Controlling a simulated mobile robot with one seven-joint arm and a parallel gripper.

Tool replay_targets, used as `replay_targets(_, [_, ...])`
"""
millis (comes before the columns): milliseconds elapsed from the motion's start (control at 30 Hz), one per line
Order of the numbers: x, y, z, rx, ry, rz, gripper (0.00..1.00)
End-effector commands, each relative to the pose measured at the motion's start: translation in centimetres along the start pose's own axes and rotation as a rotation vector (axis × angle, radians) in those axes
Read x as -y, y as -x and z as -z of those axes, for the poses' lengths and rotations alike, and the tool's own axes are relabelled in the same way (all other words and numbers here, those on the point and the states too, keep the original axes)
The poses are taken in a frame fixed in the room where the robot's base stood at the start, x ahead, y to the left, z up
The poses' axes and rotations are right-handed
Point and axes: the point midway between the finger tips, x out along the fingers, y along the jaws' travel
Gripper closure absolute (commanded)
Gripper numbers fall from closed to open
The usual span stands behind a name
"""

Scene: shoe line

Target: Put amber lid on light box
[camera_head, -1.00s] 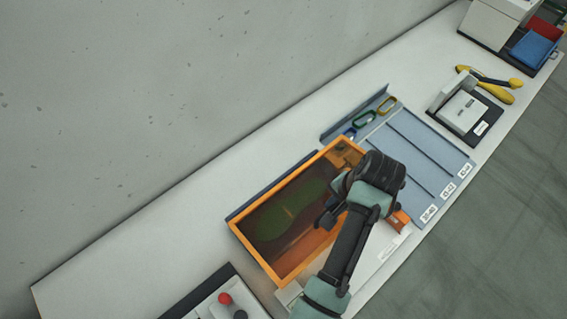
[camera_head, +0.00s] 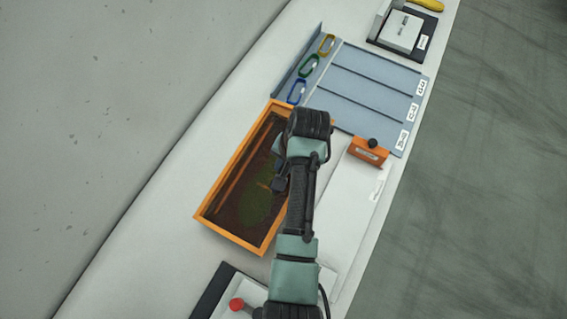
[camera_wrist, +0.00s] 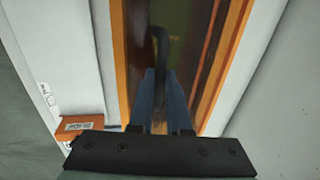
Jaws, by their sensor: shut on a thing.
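The amber lid (camera_wrist: 139,18) is a see-through brown-amber panel with a dark, curved handle (camera_wrist: 161,45). My gripper (camera_wrist: 160,78) is shut on that handle in the wrist view. The light box (camera_head: 227,226) is the long orange-rimmed box in the middle of the head view. The lid lies over or within its outline, and a dark strip and a second orange edge show along one side. I cannot tell whether the lid rests on the rim. A dull green shape (camera_head: 255,205) shows through the panel. My arm hides part of the box's right side in the head view.
A blue-grey rack (camera_head: 365,85) with labelled lanes and blue, green and yellow loops stands beyond the box. An orange block (camera_head: 368,152) with a black knob is right of it. A red-knobbed device (camera_head: 237,304) is near the bottom. The bench left of the box is clear.

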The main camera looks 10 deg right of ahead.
Motion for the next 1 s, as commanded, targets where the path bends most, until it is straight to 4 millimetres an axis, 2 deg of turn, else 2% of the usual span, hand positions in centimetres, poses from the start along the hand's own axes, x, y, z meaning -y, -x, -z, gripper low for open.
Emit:
replay_targets(33, [-0.1, -0.9, 0.1, -0.002, 0.000, 0.002, 1.00])
replay_targets(500, [-1.0, -4.8, 0.1, -0.002, 0.000, 0.001, 1.00])
replay_targets(933, [-1.1, -5.4, 0.0, 0.000, 0.000, 0.000, 1.00])
replay_targets(967, [-1.1, -5.4, 0.0, 0.000, 0.000, 0.000, 0.79])
replay_targets(1000, [-1.1, -5.4, 0.0, 0.000, 0.000, 0.000, 0.72])
